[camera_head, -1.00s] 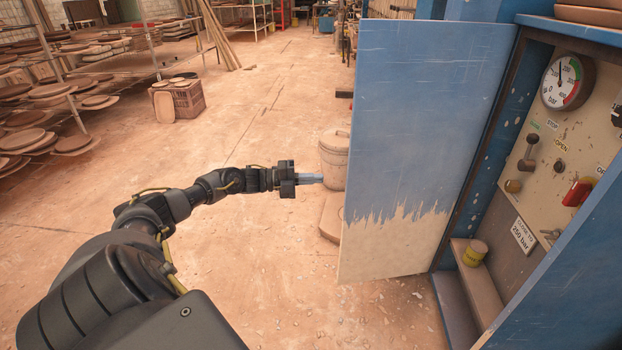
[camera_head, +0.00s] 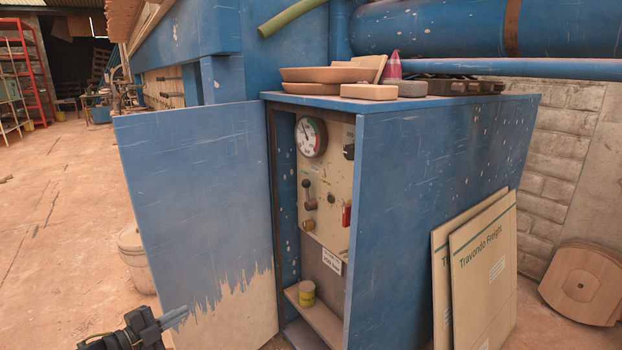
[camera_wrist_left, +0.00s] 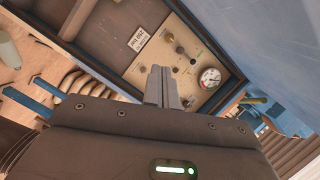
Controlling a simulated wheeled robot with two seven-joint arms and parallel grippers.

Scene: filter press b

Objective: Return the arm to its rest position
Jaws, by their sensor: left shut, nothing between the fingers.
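My left gripper (camera_head: 174,317) is at the lower left of the head view, in front of the lower part of the open blue cabinet door (camera_head: 200,190). Its fingers are together with nothing between them. They also show in the left wrist view (camera_wrist_left: 161,86), pointing toward the cabinet's control panel (camera_wrist_left: 165,50). In the head view the panel (camera_head: 327,185) carries a round gauge, knobs and a red handle. I cannot tell whether the fingertips touch the door. Most of my left arm is out of the head view. My right gripper is not in view.
The blue cabinet (camera_head: 430,165) stands to the right of the door, with clay plates (camera_head: 330,75) on top. A small yellow tin (camera_head: 306,293) sits on its inner shelf. Cardboard panels (camera_head: 482,275) lean on its side. A bucket (camera_head: 136,258) stands behind the door. Floor is open at left.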

